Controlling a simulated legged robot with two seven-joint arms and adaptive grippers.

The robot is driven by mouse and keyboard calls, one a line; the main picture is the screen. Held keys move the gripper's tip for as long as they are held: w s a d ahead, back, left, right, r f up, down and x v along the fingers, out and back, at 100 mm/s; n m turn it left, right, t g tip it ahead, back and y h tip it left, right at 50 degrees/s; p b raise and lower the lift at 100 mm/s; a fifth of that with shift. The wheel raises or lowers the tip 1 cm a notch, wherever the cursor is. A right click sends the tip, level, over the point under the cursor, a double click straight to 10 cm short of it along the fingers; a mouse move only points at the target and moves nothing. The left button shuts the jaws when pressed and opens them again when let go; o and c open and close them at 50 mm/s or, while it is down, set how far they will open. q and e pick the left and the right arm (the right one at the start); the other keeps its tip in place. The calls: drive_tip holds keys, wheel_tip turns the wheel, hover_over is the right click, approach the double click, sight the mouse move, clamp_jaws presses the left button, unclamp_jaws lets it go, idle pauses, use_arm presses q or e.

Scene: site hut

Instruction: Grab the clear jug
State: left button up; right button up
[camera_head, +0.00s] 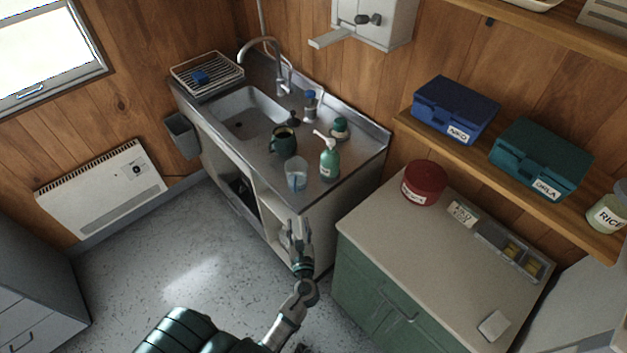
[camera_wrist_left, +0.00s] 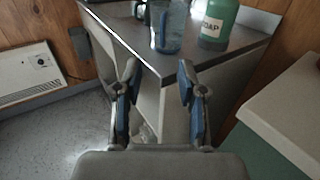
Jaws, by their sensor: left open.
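The clear jug (camera_head: 296,175) stands upright near the front edge of the steel sink counter (camera_head: 318,198), close to its right corner. It also shows at the top of the left wrist view (camera_wrist_left: 169,28), bluish and see-through, with a blue upright strip that looks like a handle on the near side. My left gripper (camera_head: 295,232) is in front of the counter, nearer and lower than the jug, and apart from it. In the left wrist view its two blue-padded fingers (camera_wrist_left: 159,100) are spread with nothing between them. My right gripper is in neither view.
A green soap bottle (camera_head: 329,160) stands close to the right of the jug. A dark mug (camera_head: 283,141) is behind it. A green-lidded jar (camera_head: 340,128) and a blue-capped bottle (camera_head: 310,103) stand further back. A green cabinet (camera_head: 430,240) is to the right.

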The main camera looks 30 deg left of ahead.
use_arm(q)
approach(295, 188)
drive_tip(key=p+x, duration=0.1)
drive_tip(key=x, duration=0.4)
drive_tip(key=shift+w+r, duration=0.1)
drive_tip(key=shift+w, duration=0.3)
drive_tip(key=x, duration=0.4)
drive_tip(key=shift+w+a, duration=0.2)
drive_tip(key=shift+a, duration=0.15)
drive_tip(key=shift+w+a+f, duration=0.1)
drive_tip(key=shift+a+f, duration=0.15)
drive_tip(key=shift+d, duration=0.1)
clamp_jaws()
drive_tip(key=shift+d, duration=0.15)
drive_tip(key=shift+r, duration=0.1)
